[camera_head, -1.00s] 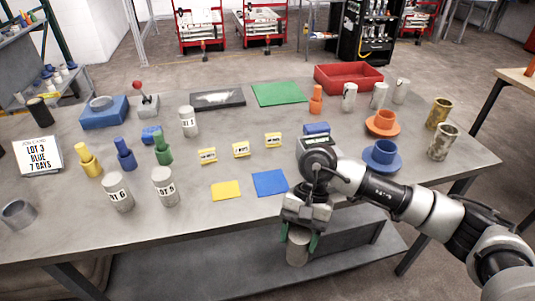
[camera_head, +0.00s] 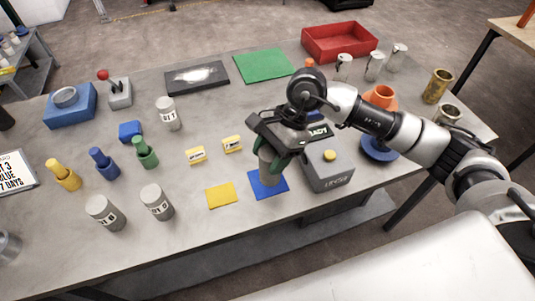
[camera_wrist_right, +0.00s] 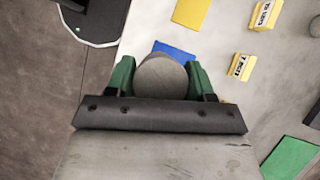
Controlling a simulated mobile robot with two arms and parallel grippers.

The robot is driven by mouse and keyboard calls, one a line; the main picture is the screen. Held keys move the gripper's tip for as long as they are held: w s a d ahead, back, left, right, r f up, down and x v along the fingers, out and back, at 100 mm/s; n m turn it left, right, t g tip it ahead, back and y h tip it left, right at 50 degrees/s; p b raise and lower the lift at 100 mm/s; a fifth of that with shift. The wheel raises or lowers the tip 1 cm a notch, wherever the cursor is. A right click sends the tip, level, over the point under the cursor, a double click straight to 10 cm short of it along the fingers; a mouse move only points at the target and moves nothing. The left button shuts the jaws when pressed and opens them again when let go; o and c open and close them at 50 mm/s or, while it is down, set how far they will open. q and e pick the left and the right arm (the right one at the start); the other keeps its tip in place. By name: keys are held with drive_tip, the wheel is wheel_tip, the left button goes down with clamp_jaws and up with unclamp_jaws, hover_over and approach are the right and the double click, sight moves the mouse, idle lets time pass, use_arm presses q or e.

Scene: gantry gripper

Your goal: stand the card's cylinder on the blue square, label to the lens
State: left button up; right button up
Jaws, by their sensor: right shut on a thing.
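My right gripper (camera_head: 272,160) has its green fingers shut on a grey cylinder (camera_head: 268,172). It holds the cylinder roughly upright at the blue square (camera_head: 270,189); whether the base touches the square I cannot tell. No label shows on the cylinder's visible side. In the right wrist view the cylinder's round top (camera_wrist_right: 162,78) sits between the fingers, with part of the blue square (camera_wrist_right: 174,51) behind it. The white card (camera_head: 14,174) at the far left is cut off; its lower lines read BLUE and 7 DAYS. My left gripper is not in view.
A grey box (camera_head: 327,172) with a yellow button stands close right of the blue square. A yellow square (camera_head: 221,195) lies to its left. Labelled cylinders (camera_head: 157,202) (camera_head: 105,213) (camera_head: 168,114) stand farther left. Small yellow label blocks (camera_head: 195,155) lie behind.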

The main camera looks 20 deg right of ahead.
drive_tip(key=w, duration=0.1)
drive_tip(key=w+f, duration=0.1)
drive_tip(key=shift+w+d+f, duration=0.15)
drive_tip(key=shift+w, duration=0.15)
drive_tip(key=shift+w+f, duration=0.15)
drive_tip(key=shift+f, duration=0.05)
drive_tip(key=shift+f+p, duration=0.55)
drive_tip(key=shift+p, duration=0.1)
wheel_tip(320, 180, down, 2)
drive_tip(key=shift+f+p, duration=0.15)
drive_tip(key=shift+p, duration=0.4)
drive_tip(key=shift+f, duration=0.3)
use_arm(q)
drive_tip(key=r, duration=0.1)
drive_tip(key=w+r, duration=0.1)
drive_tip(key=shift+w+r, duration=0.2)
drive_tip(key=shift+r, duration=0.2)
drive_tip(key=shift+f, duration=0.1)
use_arm(e)
drive_tip(key=shift+f, duration=0.1)
